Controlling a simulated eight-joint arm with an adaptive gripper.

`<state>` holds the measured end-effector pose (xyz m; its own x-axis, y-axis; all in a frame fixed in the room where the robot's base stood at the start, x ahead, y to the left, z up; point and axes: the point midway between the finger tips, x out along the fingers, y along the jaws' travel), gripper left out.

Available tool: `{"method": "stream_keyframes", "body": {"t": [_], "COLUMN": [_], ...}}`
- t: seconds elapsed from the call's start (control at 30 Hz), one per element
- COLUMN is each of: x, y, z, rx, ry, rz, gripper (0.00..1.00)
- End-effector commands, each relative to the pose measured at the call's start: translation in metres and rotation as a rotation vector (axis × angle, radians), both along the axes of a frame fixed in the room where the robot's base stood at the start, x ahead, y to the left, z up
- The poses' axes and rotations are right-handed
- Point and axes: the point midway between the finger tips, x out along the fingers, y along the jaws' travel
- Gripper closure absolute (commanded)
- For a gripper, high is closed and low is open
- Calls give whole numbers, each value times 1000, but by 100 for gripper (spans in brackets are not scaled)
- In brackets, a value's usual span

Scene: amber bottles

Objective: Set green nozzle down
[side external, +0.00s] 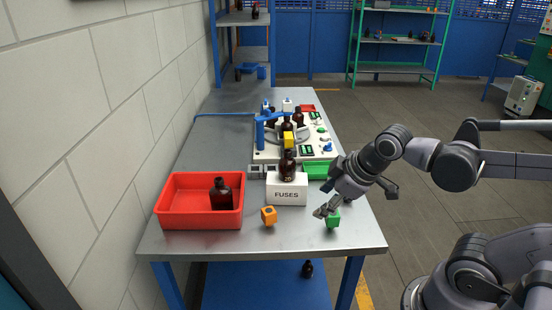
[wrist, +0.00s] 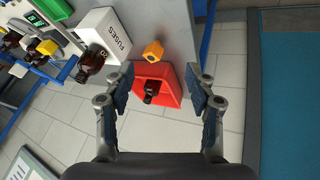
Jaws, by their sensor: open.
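The green nozzle (side external: 333,220) stands on the metal table near its front right corner in the side view. My gripper (side external: 324,209) is right at it, tilted down from the right, and partly covers its top; I cannot tell whether they touch. In the wrist view my gripper (wrist: 159,74) has its two fingers wide apart with nothing held between them. The green nozzle is not visible in the wrist view. An orange nozzle (side external: 269,216) stands to the left on the table and also shows in the wrist view (wrist: 153,52).
A red bin (side external: 174,212) holding an amber bottle (side external: 221,194) is at the left. A white FUSES box (side external: 286,190) has a bottle (side external: 287,166) at its back. A bottle-handling machine (side external: 264,154) is behind. The table front (side external: 247,243) is clear.

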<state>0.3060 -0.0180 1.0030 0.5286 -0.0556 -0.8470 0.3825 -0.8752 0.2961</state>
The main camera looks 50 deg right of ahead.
Motion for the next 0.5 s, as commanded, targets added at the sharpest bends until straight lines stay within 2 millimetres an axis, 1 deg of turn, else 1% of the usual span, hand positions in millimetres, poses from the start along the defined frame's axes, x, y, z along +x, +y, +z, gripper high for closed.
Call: {"method": "stream_keyframes", "body": {"t": [0.1,0.2,0.33,0.5], "x": [-2,-2,-3,-3], "y": [9,14,17,18], "z": [4,6,8,9], "rx": [143,239,307,328], "ry": [-39,-61,-73,-77], "rz": [-175,-286,-367,-390], "gripper": [44,44,44,44]}}
